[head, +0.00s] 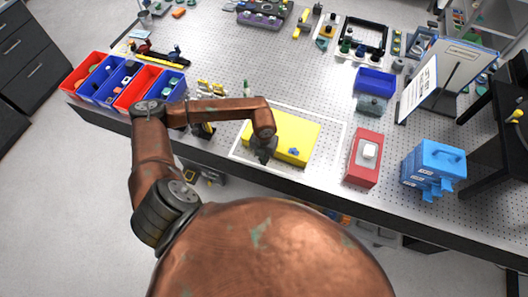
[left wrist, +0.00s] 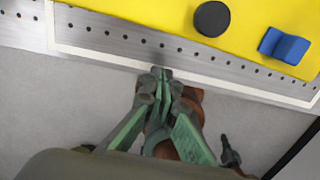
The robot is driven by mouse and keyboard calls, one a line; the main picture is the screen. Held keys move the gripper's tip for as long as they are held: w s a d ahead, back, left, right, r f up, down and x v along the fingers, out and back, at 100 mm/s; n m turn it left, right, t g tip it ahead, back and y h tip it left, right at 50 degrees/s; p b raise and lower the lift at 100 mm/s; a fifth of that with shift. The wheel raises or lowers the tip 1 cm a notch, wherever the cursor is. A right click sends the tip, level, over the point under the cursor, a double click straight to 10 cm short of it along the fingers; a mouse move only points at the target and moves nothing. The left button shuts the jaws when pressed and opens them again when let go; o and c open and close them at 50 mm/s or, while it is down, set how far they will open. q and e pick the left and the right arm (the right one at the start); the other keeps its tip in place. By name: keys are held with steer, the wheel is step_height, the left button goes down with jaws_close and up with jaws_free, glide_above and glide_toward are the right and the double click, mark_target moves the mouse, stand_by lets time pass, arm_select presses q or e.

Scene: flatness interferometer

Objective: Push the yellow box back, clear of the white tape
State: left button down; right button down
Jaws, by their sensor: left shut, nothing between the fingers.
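The yellow box (head: 300,132) lies on the perforated bench top inside a rectangular outline of white tape (head: 335,150). Bare bench shows between its front edge and the front tape strip. In the left wrist view the yellow box (left wrist: 140,14) fills the top, with a black disc (left wrist: 212,19) and a blue block (left wrist: 284,45) on it. My left gripper (head: 264,157) is shut and empty at the box's front. Its fingertips (left wrist: 162,73) appear beside the front tape strip (left wrist: 240,88), apart from the box in that picture. My right gripper is not in view.
A red box (head: 364,158) with a white top piece and a blue stack (head: 433,163) stand to the right. Red and blue bins (head: 105,78) line the left end. Small parts stand behind left. The bench directly behind the box is mostly clear.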

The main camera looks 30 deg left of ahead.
arm_select(q)
steer(key=w, duration=0.2)
steer(key=shift+w+a+r+p, duration=0.15)
steer(key=shift+w+a+p, duration=0.15)
steer(key=shift+w+p, duration=0.1)
steer(key=shift+w+a, duration=0.1)
steer(key=shift+w, duration=0.45)
steer(key=shift+w, duration=0.1)
